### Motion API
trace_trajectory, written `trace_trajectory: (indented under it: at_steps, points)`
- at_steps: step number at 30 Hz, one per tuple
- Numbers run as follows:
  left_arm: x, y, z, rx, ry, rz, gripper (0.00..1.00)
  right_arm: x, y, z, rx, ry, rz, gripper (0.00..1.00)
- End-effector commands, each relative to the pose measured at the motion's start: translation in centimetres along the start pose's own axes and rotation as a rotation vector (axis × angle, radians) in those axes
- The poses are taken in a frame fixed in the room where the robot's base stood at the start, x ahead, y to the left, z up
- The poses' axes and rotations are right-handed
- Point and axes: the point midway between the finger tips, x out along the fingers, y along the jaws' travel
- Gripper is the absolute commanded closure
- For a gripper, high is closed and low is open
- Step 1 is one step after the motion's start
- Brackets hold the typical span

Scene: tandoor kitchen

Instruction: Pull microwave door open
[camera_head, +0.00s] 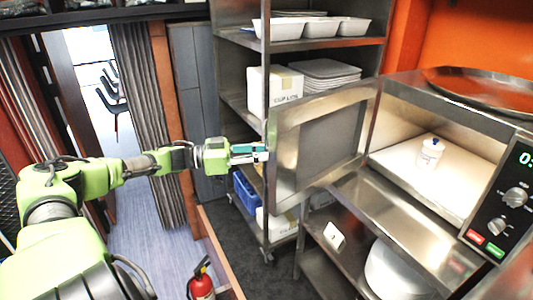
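The microwave (455,115) stands on a steel shelf at the right. Its steel-framed door (325,137) is swung wide open toward the left, and the lit interior shows. A small white container with a blue top (430,152) stands inside the microwave. My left gripper (262,152) is at the outer left edge of the door, on a level with its middle. The fingertips are small and partly hidden by the door edge, so I cannot tell whether they hold it. My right gripper is not in view.
A steel rack (255,48) with white trays, boxes and plates stands behind the door. A round tray (485,90) lies on top of the microwave. A fire extinguisher (201,284) stands on the floor at lower left. A doorway with a curtain (140,80) is at the left.

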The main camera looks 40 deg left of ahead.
Motion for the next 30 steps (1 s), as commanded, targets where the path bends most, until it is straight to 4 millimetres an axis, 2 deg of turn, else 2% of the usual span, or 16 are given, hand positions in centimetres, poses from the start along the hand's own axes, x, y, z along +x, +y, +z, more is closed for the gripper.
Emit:
trace_trajectory:
  at_steps: [14, 24, 30]
  points:
    - [-0.4, 0.1, 0.1, 0.000, -0.002, 0.002, 0.72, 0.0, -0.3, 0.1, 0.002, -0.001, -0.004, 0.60]
    - [-3.1, 0.1, 0.2, -0.001, -0.007, 0.002, 0.72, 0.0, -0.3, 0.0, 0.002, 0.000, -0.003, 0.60]
    - [-5.4, 0.1, 0.3, -0.004, -0.011, 0.005, 0.72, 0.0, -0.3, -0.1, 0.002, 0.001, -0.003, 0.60]
